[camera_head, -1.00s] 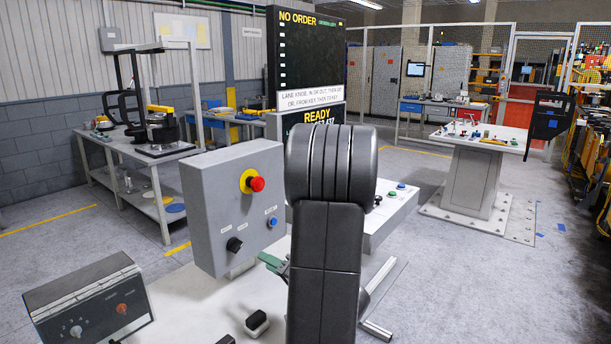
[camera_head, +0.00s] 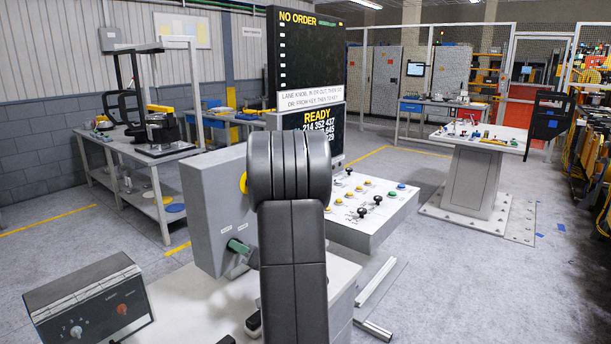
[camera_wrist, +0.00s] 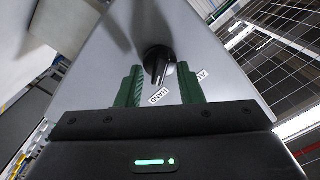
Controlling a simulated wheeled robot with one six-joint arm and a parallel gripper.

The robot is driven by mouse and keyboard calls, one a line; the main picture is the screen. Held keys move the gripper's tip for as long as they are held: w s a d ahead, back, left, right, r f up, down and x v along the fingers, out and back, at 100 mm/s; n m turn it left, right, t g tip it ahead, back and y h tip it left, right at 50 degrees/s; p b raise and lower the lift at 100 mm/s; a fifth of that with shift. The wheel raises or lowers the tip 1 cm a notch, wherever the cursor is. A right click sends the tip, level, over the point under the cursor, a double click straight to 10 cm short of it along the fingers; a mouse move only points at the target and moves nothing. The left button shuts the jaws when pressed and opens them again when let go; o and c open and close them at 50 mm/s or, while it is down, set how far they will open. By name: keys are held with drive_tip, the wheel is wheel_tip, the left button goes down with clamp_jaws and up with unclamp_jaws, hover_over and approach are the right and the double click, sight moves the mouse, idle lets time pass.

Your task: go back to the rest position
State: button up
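My gripper (camera_wrist: 159,88) shows two green fingers spread apart in the wrist view. A black rotary knob (camera_wrist: 157,60) on a grey box sits in the gap between them, with tags reading HAND and what looks like AUTO beside it. I see no clear contact between the fingers and the knob. In the head view, a green finger of my gripper (camera_head: 239,247) is in front of the lower face of the grey control box (camera_head: 205,215), hiding the knob. My dark arm covers the right part of that box; only a sliver of the yellow stop-button ring (camera_head: 243,183) shows.
A button panel (camera_head: 352,235) with black joysticks stands right of my arm. A small dark switch box (camera_head: 90,305) is at front left. A READY screen (camera_head: 318,125) stands behind. Open floor (camera_head: 440,290) lies to the right.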

drive_tip(key=n+b, duration=0.2)
drive_tip(key=n, duration=0.6)
drive_tip(key=shift+s+b, duration=0.15)
drive_tip(key=shift+b, duration=0.15)
drive_tip(key=shift+r, duration=0.1)
